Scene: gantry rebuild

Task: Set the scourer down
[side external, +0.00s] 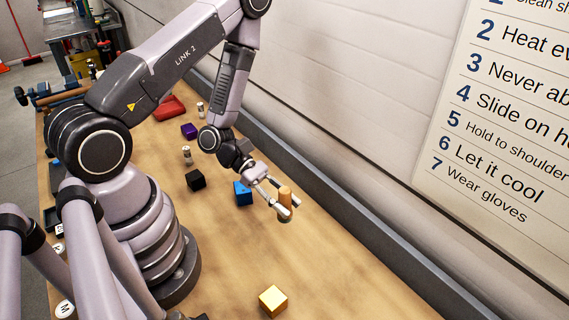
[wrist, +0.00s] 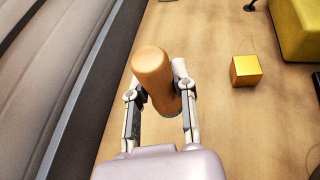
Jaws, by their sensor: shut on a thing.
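The scourer, an orange-brown rounded cylinder (side external: 285,192), is between the fingers of my gripper (side external: 288,206). Its lower end looks greyish in the side view. In the wrist view the scourer (wrist: 151,64) stands slightly tilted, with its rounded top toward the camera. My gripper (wrist: 162,88) is shut on it, one finger on each side. The lower end is partly hidden by the fingers and body in the wrist view. I cannot tell whether it touches the wooden table (side external: 345,275).
A gold cube (side external: 273,301) stands apart, also in the wrist view (wrist: 246,70). A blue block (side external: 243,193), black cube (side external: 196,180) and purple block (side external: 189,131) are further back. A yellow object (wrist: 298,28) is at the wrist view's upper right. Bare table surrounds the scourer.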

